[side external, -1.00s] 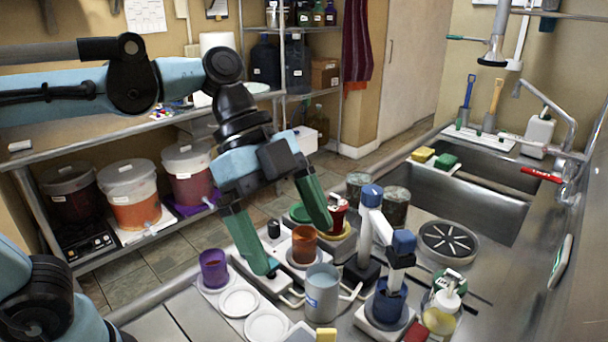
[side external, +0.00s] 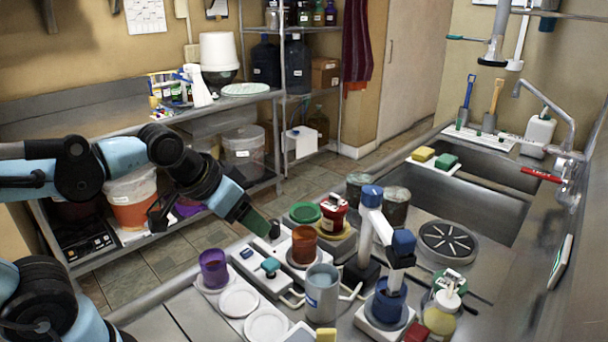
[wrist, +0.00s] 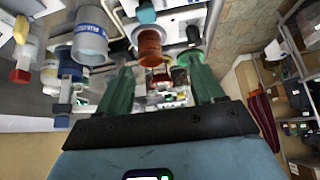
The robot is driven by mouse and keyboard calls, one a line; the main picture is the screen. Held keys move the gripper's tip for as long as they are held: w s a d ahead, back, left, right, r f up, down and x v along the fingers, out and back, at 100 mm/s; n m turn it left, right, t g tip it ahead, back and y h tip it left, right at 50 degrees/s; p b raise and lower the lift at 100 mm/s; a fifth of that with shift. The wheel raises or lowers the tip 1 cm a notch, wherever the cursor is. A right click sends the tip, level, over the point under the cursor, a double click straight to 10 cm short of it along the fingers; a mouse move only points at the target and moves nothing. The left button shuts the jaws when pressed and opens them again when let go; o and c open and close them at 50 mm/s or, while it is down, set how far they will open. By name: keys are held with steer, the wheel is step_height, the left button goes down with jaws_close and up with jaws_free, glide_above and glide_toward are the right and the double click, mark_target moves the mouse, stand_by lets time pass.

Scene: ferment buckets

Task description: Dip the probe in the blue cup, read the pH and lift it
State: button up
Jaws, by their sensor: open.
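The blue cup (side external: 386,307) stands on a white square base at the front right of the counter. A white jointed stand (side external: 367,240) with blue joints rises beside it, and its blue head (side external: 403,242) hangs over the cup. A probe part reaches down to the cup's mouth; how deep it goes is hidden. The blue cup also shows in the wrist view (wrist: 68,64), at the left. My gripper (side external: 255,222) is off to the left of the stand, near the counter's back edge. Its green fingers are spread and empty in the wrist view (wrist: 160,85).
A grey mug (side external: 322,295), an orange-brown cup (side external: 304,246) and a purple cup (side external: 214,269) stand left of the blue cup. A teal knob (side external: 270,266) sits on a white strip. The sink (side external: 440,195) is at the right.

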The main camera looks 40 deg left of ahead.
steer(key=w+d+r, duration=0.2)
steer(key=r, duration=0.1)
steer(key=w+d+r+m+g, duration=0.1)
steer(key=w+r, duration=0.1)
steer(key=r, duration=0.1)
steer(key=w+d+r+m, duration=0.1)
steer(key=w+d+r, duration=0.1)
steer(key=r, duration=0.1)
steer(key=shift+w+d+r+g+h, duration=0.1)
steer(key=shift+w+d+g+h, duration=0.2)
steer(key=shift+g, duration=0.1)
steer(key=shift+c, duration=0.7)
step_height(320, 180, up, 6)
steer(key=m+g, duration=0.5)
glide_above(405, 235)
steer(key=shift+y, duration=0.4)
steer(key=shift+f, duration=5.85)
jaws_close()
